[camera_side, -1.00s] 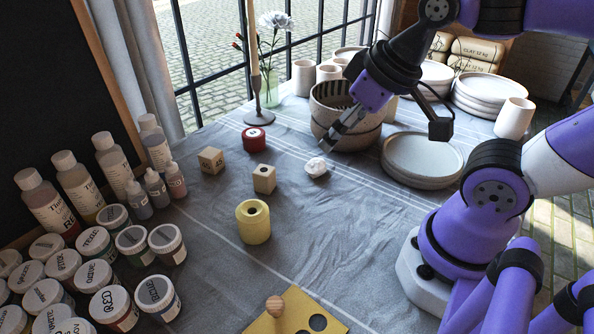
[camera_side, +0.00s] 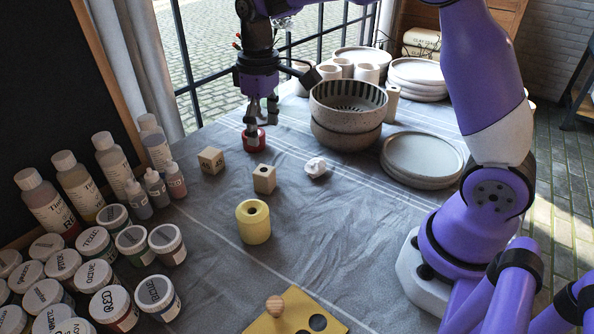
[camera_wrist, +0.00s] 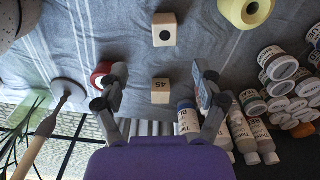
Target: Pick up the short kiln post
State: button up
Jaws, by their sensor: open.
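Two small beige blocks stand on the grey cloth. One, marked 45 (camera_side: 211,160), lies left of centre; the other block (camera_side: 264,179), with a dark round hole, is nearer the front. Which one is the short kiln post is not certain. My gripper (camera_side: 262,123) is open and empty, pointing down behind the 45 block, near a small red round item (camera_side: 254,142). In the wrist view, the 45 block (camera_wrist: 160,91) appears between my fingers (camera_wrist: 158,74). The holed block (camera_wrist: 164,30) is above it, and the red item (camera_wrist: 100,74) is partly hidden by the left finger.
A yellow holed cylinder (camera_side: 253,222) stands in front. Several bottles (camera_side: 112,160) and jars (camera_side: 134,243) crowd the left. A crumpled white lump (camera_side: 316,167), stacked bowls (camera_side: 347,112) and plates (camera_side: 421,158) are to the right.

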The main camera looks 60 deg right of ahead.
send_over(264, 170)
jog(key=f, duration=0.5)
jog(key=shift+d, duration=0.35)
jog(key=shift+a+f, duration=0.2)
jog(key=shift+f, duration=1.2)
jog(key=shift+a+f, duration=0.15)
jog(key=shift+f, duration=1.2)
grip_shut()
